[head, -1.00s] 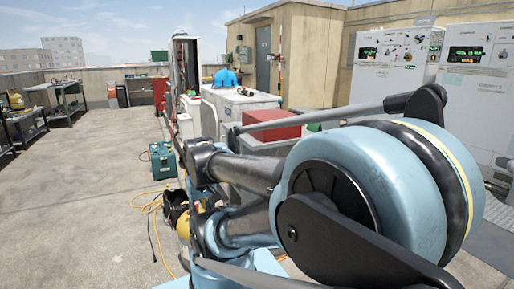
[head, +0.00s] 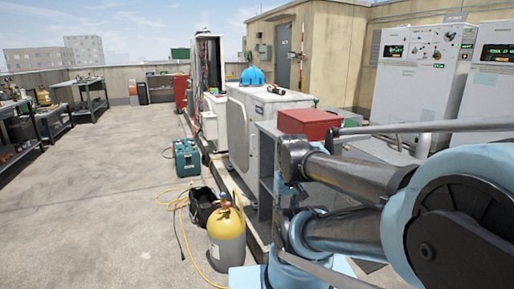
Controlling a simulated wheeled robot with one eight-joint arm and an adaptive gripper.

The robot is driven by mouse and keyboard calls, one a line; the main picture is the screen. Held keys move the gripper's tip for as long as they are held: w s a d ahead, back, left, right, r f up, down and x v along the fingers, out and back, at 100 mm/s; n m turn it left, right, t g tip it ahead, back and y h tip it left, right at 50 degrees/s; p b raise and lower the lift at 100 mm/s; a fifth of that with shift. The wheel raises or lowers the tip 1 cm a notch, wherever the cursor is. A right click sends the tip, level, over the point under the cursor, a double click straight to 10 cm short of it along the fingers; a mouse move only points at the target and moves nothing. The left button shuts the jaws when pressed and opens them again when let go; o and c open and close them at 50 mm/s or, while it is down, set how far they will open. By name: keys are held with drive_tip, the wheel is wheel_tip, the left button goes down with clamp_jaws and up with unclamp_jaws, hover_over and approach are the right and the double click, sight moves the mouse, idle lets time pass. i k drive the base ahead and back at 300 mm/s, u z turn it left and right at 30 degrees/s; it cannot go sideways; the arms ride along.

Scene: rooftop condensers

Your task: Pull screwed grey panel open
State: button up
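I cannot single out the screwed grey panel with certainty. A pale grey condenser unit (head: 240,130) stands in the middle, with small items on its top. A lower grey housing (head: 266,165) is beside it, partly hidden by my arm. Behind them a tall cabinet (head: 209,65) stands open, with wiring inside. Two light grey cabinets with displays stand at the right, one nearer the middle (head: 420,80) and one at the edge (head: 492,85). My arm's blue and black links fill the lower right. My gripper is out of view.
A yellow gas cylinder (head: 227,245), a black bag (head: 203,208) and a teal case (head: 187,158) stand on the floor beside a yellow hose (head: 180,203). A red box (head: 307,122) sits behind my arm. Workbenches line the left. The floor at left centre is clear.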

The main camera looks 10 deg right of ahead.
sight(258, 109)
drive_tip(key=z, duration=0.1)
drive_tip(key=i, duration=1)
drive_tip(key=z, duration=0.15)
drive_tip(key=k, duration=0.9)
drive_tip(key=u, duration=0.65)
drive_tip(key=i, duration=0.4)
drive_tip(key=u, duration=0.05)
